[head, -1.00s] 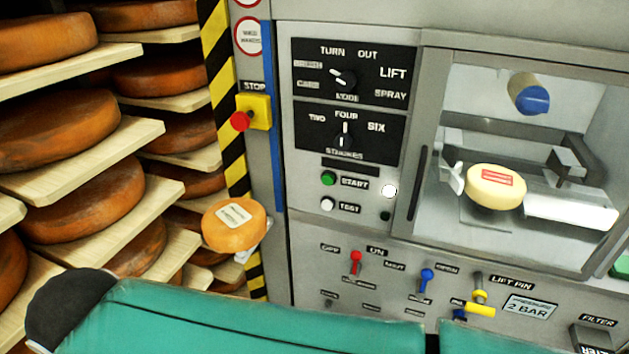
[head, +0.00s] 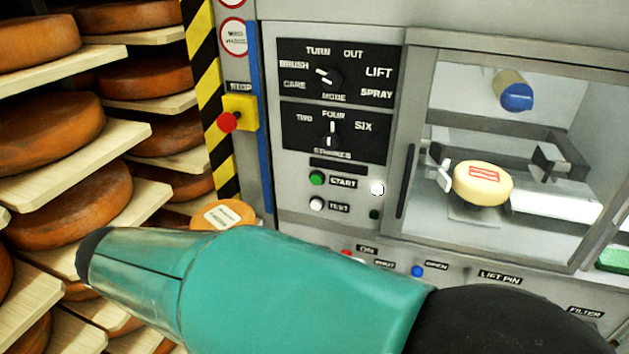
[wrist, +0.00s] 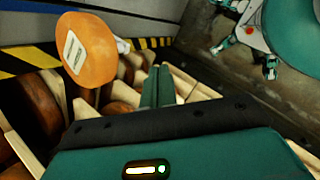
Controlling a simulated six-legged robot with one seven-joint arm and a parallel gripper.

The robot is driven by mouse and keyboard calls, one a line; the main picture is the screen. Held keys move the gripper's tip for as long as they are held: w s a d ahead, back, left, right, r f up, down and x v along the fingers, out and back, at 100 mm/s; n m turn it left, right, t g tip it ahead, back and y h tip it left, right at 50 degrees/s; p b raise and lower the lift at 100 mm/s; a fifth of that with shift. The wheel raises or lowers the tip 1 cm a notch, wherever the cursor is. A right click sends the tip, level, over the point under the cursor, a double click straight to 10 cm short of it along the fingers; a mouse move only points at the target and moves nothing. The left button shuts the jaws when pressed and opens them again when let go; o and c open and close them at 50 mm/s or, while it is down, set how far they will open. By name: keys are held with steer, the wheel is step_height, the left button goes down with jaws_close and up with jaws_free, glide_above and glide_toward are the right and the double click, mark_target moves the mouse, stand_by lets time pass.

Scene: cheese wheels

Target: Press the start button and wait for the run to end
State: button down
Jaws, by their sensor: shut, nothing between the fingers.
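The green start button (head: 316,178) sits on the machine's grey panel, left of its START label, in the head view. A white test button (head: 317,204) is just below it, and a round white lamp (head: 377,188) glows to the right. Behind the window, a pale cheese wheel (head: 482,185) with a red label rests in the chamber. My teal arm crosses the lower head view, below the start button; my fingers are not visible there. In the wrist view my gripper (wrist: 157,86) has its two teal fingers together, empty. The start button is not visible in that view.
An orange cheese wheel with a white label (wrist: 88,48) is near my fingers in the wrist view. Shelves of brown wheels (head: 68,206) stand at the left. A red stop button (head: 228,122) on a yellow box is beside the striped post. Switches line the lower panel, partly hidden.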

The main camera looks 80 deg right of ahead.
mark_target(316, 179)
steer(key=s+d+r+n+g+h, duration=0.1)
steer(key=s+d+n+g, duration=0.3)
steer(key=d, duration=0.6)
steer(key=s+d+r+n+g+h, duration=0.2)
steer(key=s+d+n+g+h, duration=0.2)
steer(key=s+d, duration=0.4)
steer(key=shift+s+d+n+g+h, duration=0.3)
steer(key=shift+d+n+g, duration=0.2)
steer(key=shift+d+n, duration=0.3)
steer(key=shift+d, duration=0.15)
steer(key=d, duration=0.8)
steer(key=shift+s+d, duration=0.35)
steer(key=shift+s, duration=0.05)
steer(key=shift+d, duration=0.4)
